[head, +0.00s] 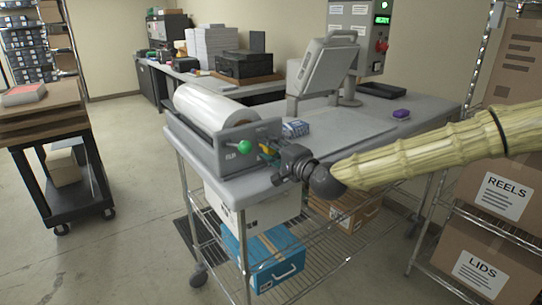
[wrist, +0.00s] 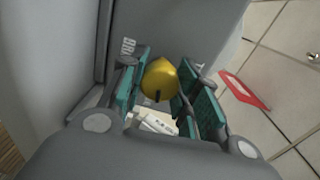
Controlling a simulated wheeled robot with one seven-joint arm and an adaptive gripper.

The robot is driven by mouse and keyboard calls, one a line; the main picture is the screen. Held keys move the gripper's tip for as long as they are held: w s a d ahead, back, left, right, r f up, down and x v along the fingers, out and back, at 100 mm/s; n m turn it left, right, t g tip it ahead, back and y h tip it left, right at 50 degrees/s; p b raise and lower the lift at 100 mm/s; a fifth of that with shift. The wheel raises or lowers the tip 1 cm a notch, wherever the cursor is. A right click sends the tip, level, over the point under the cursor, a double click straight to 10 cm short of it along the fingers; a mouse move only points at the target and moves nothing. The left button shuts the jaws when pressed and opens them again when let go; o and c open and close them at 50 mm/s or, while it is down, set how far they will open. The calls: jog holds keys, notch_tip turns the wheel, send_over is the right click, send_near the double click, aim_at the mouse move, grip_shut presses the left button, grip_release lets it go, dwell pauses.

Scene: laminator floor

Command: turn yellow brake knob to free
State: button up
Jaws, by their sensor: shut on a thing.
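The yellow brake knob (wrist: 160,80) sits on the grey end panel of the laminator (head: 217,160), which carries a wide white roll. In the wrist view the knob is between the teal finger pads of my gripper (wrist: 159,85), which is shut on it. A dark mark shows on the knob's lower edge. A partly covered label beside it starts with "BR"; the free position cannot be read. In the head view my gripper (head: 268,154) reaches the panel from the right and hides most of the knob.
A green knob (head: 244,147) is just left of my gripper on the same panel. Shelving with cardboard boxes (head: 495,198) is at right. A black cart (head: 62,175) is at left.

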jog(key=shift+m+b, duration=0.7)
jog(key=shift+m, duration=0.4)
jog(key=o, duration=1.1)
jog(key=shift+c, duration=0.2)
jog(key=v, duration=1.2)
